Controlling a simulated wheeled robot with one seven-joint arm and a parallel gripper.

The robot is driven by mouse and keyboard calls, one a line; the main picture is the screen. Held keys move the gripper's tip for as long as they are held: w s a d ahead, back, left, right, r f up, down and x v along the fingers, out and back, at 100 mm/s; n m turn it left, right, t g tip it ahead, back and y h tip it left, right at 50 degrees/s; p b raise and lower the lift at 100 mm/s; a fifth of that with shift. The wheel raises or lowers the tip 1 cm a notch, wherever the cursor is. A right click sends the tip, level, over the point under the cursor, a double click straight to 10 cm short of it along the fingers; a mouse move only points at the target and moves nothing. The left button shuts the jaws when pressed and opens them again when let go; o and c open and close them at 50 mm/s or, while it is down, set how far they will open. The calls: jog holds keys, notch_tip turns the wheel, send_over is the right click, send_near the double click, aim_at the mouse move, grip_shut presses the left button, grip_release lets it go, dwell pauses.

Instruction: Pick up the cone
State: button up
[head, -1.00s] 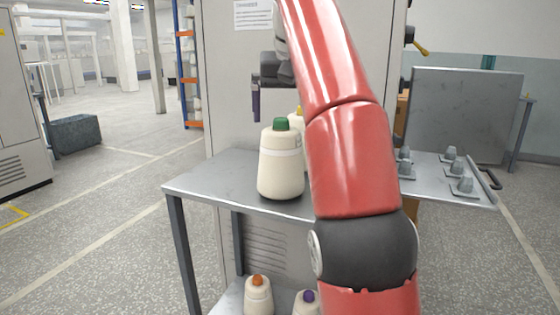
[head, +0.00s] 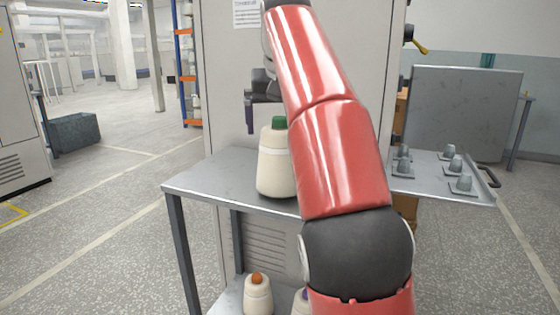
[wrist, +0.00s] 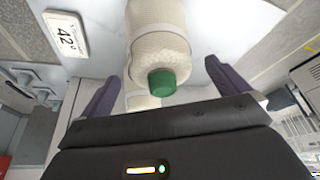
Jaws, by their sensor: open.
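A cream cone with a green top (head: 275,170) stands upright on the grey table (head: 215,176). My arm covers its right edge in the head view. In the wrist view the cone (wrist: 158,35) shows its green top towards me, roughly between the two fingers. My gripper (wrist: 162,72) is open and empty, with a dark finger on each side of the cone. I cannot tell the exact gap to the cone.
On the lower shelf stand an orange-topped cone (head: 257,293) and a partly hidden purple-topped one (head: 301,298). A tray with several grey pegs (head: 430,192) is at the right. A number 42 label (wrist: 66,34) lies on the table. A tall cabinet (head: 228,75) stands behind.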

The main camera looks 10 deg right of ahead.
jog(key=shift+x, duration=2.05)
